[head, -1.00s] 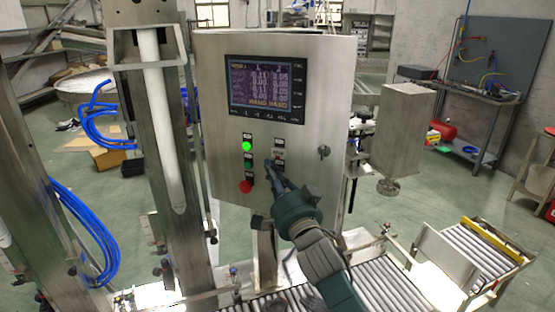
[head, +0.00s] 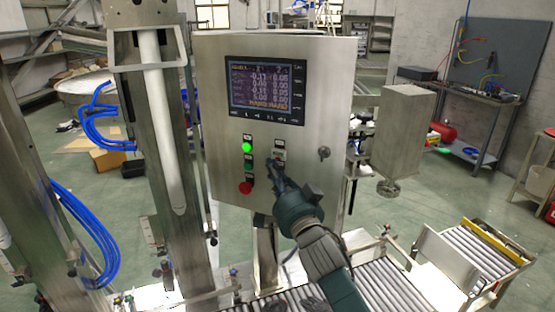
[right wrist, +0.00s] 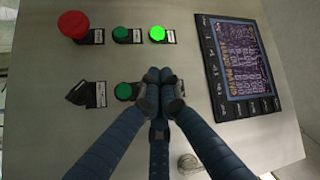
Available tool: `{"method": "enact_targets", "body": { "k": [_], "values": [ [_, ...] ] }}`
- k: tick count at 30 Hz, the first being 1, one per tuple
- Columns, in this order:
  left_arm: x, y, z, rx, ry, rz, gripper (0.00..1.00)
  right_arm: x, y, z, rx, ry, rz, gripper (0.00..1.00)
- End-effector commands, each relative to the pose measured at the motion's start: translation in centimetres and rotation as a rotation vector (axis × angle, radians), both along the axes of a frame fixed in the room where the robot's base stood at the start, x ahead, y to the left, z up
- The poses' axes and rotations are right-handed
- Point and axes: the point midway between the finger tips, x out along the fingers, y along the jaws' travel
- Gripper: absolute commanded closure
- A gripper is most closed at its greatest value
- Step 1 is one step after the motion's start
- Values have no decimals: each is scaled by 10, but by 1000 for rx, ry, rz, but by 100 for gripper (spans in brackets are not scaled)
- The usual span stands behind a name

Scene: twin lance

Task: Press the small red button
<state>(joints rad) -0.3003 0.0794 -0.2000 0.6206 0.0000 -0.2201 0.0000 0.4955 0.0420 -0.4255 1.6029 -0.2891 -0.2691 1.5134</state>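A steel control box stands in the middle of the head view, with two columns of buttons. The large red button (head: 246,187) is at the bottom of the left column; it also shows at the upper left of the right wrist view (right wrist: 72,25). I see no small red button; the spot beyond my fingertips is hidden. My right gripper (head: 273,164) is at the right column, fingers together and empty. In the right wrist view its fingertips (right wrist: 160,77) are just beside a green button (right wrist: 123,91). Contact with the panel cannot be told. My left gripper is out of view.
A lit green button (head: 247,147) and an unlit green button (head: 248,164) are in the left column. A black selector knob (right wrist: 77,94) is in the gripper's row. The display screen (head: 266,86) is above. A steel post (head: 160,130) stands left, and roller conveyors (head: 385,285) lie below.

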Motion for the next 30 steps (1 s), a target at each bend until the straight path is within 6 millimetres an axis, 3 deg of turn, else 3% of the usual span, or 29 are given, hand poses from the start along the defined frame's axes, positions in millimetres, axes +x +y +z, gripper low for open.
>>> {"method": "enact_targets", "body": {
  "k": [30],
  "values": [
    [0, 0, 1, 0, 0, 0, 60, 8, -4, 1, 0, 0, 0, 100]
  ]
}}
